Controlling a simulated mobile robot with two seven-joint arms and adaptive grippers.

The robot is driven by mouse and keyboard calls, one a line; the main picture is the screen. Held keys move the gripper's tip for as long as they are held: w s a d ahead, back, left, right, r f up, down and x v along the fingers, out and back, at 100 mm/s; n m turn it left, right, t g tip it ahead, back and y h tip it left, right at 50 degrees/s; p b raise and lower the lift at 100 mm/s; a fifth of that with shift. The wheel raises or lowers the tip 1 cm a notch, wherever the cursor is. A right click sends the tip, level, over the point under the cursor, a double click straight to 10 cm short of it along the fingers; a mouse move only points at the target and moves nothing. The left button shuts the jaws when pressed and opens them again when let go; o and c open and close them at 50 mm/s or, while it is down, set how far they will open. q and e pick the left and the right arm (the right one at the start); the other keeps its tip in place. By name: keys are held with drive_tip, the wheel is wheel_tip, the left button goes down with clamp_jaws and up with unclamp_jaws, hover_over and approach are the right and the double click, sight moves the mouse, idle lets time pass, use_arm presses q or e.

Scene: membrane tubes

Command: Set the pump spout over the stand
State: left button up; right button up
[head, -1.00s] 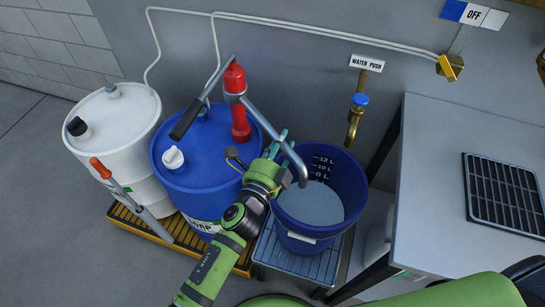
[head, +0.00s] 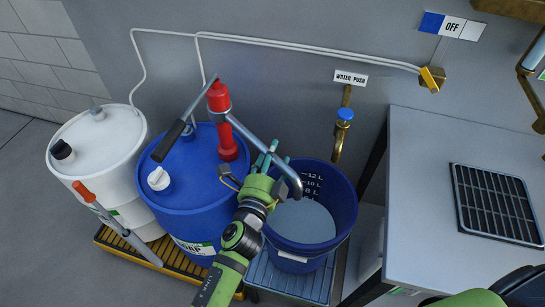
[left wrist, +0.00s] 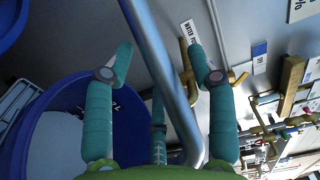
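The red hand pump (head: 220,112) stands upright on the blue drum (head: 200,190). Its grey spout (head: 249,137) slants down to the right, and its bent end is above the left side of the blue bucket (head: 340,222). The bucket sits on the low slatted stand (head: 290,278). My left gripper (head: 271,160) is at the spout near its bend. In the left wrist view the spout (left wrist: 158,50) runs between the spread teal fingers (left wrist: 163,68), with visible gaps on both sides. The gripper looks open. My right gripper is not in view.
A brass tap (head: 340,135) is on the wall behind the bucket. A white drum (head: 100,150) with an orange-handled tool (head: 105,217) is at left. A grey table (head: 415,190) with a black grate (head: 497,204) stands close on the right.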

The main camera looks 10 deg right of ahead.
use_arm(q)
drive_tip(key=v, duration=1.2)
drive_tip(key=shift+a+r, duration=0.1)
